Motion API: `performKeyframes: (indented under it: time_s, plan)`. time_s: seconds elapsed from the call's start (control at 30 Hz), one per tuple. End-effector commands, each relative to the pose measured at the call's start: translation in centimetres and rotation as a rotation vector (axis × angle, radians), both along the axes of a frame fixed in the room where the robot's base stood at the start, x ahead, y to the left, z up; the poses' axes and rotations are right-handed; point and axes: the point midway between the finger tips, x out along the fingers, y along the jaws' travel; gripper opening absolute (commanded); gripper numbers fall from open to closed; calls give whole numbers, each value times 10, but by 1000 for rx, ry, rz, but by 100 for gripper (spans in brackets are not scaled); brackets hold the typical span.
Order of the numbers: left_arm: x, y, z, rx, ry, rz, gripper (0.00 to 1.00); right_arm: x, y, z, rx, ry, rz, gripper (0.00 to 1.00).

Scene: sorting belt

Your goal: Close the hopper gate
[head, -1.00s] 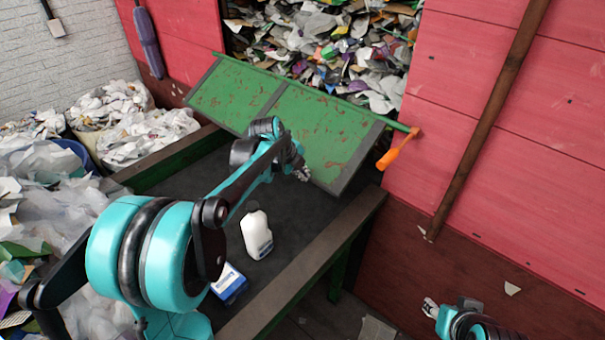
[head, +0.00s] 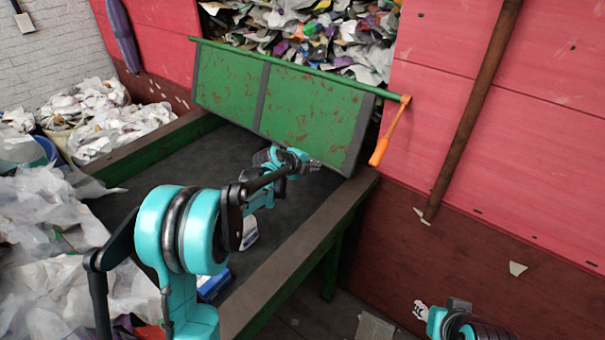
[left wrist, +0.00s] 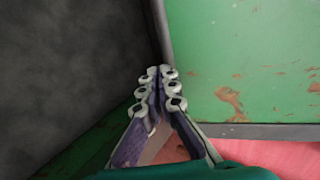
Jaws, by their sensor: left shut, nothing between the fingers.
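The hopper gate, a scratched green panel with grey edging (head: 305,110), hangs from a green rod (head: 290,68) across the hopper opening. It slants outward over the belt, with waste showing above the rod. An orange handle (head: 390,132) hangs at the rod's right end. My left gripper (head: 315,165) is shut and empty at the gate's lower right part. In the left wrist view its fingertips (left wrist: 160,72) are at the grey edge of the green panel (left wrist: 245,60); contact is unclear. My right gripper (head: 420,310) shows small at the bottom right, its jaw state unclear.
A dark belt (head: 180,175) runs under the gate between side rails (head: 300,255). A white bottle (head: 250,232) and a blue box (head: 212,284) on it are partly hidden by my left arm. Waste heaps (head: 45,225) lie left. A brown pole (head: 475,110) leans on the red wall.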

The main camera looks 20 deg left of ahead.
Motion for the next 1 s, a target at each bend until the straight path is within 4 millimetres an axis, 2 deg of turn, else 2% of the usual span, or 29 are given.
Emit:
performKeyframes:
  time_s: [0.03,0.13,0.3,0.5,0.7,1.0]
  plan:
    - [11,-4,-12,-11,-26,-1,0,0,0,-8,0,0,0,40]
    - [31,-12,-20,-46,-107,1,0,0,0,-14,0,0,0,40]
    - [61,-25,-27,-52,-128,-1,0,0,0,-19,0,0,0,40]
    - [86,-36,-31,-52,-126,-1,0,0,0,-20,0,0,0,40]
    - [99,-41,-32,-53,-125,1,0,0,0,-20,0,0,0,40]
    - [104,-43,-32,-53,-127,1,0,0,0,-20,0,0,0,40]
